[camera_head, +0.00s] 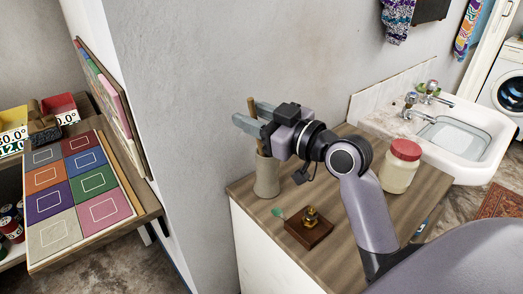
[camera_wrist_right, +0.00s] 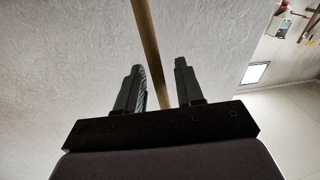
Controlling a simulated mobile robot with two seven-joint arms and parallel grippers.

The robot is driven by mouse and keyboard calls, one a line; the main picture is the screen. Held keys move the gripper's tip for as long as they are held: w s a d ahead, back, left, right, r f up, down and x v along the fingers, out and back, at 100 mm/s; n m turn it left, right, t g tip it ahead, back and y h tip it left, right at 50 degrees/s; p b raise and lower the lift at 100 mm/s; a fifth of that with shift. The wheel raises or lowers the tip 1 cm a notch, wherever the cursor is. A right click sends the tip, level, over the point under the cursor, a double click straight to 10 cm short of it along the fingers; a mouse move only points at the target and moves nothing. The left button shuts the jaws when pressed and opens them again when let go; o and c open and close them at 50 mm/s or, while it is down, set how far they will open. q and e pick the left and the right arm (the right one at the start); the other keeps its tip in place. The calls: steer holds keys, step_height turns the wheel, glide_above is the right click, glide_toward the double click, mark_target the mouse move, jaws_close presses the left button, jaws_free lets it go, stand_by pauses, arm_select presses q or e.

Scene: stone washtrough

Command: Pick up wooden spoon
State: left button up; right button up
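The wooden spoon (camera_head: 252,108) stands upright in a beige pot (camera_head: 267,178) on the counter; only its thin upper part shows, the rest is hidden in the pot and behind my gripper. My right gripper (camera_head: 250,114) reaches in from the right, just above the pot. In the right wrist view the spoon's shaft (camera_wrist_right: 149,50) runs between my two fingers (camera_wrist_right: 158,75), with gaps at both sides near the tips. The right gripper is open around the shaft. My left gripper is not in view.
The wooden counter (camera_head: 360,240) holds a red-lidded jar (camera_head: 400,166), a small wooden tray (camera_head: 309,233) with a brass item and a green scoop (camera_head: 279,213). A wall (camera_head: 190,100) stands behind the pot. A white sink (camera_head: 465,138) lies at the right.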

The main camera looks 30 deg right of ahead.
jaws_close()
steer(key=shift+r, duration=0.1)
